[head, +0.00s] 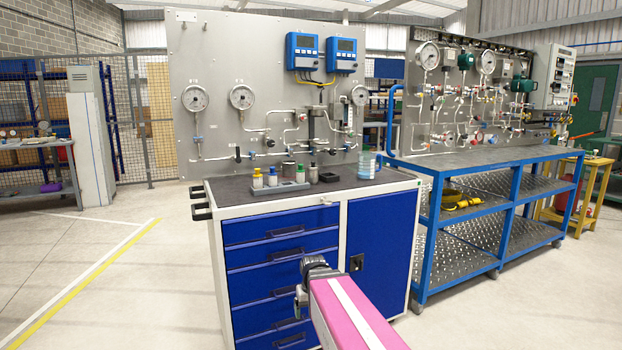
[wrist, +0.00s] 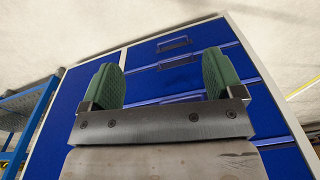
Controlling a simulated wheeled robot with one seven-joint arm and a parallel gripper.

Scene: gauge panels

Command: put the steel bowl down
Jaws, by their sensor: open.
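I cannot make out a steel bowl for certain in either view. A small grey metal-looking vessel (head: 289,168) stands on the workbench top (head: 222,192) behind a grey rack of bottles; it is too small to tell whether it is a bowl. My gripper (wrist: 162,80) is open in the wrist view, its two green finger pads wide apart with nothing between them. Beyond the pads are the blue drawer fronts (wrist: 192,62). In the head view my gripper (head: 301,300) is small and partly hidden by my arm, below the bench top and in front of the drawers.
The bench top also holds a rack (head: 280,188) with several small bottles, a black open box (head: 329,177) and a clear bluish jug (head: 367,164). A gauge panel (head: 222,60) rises behind. A blue-framed table (head: 470,165) stands close at right. Floor at left is clear.

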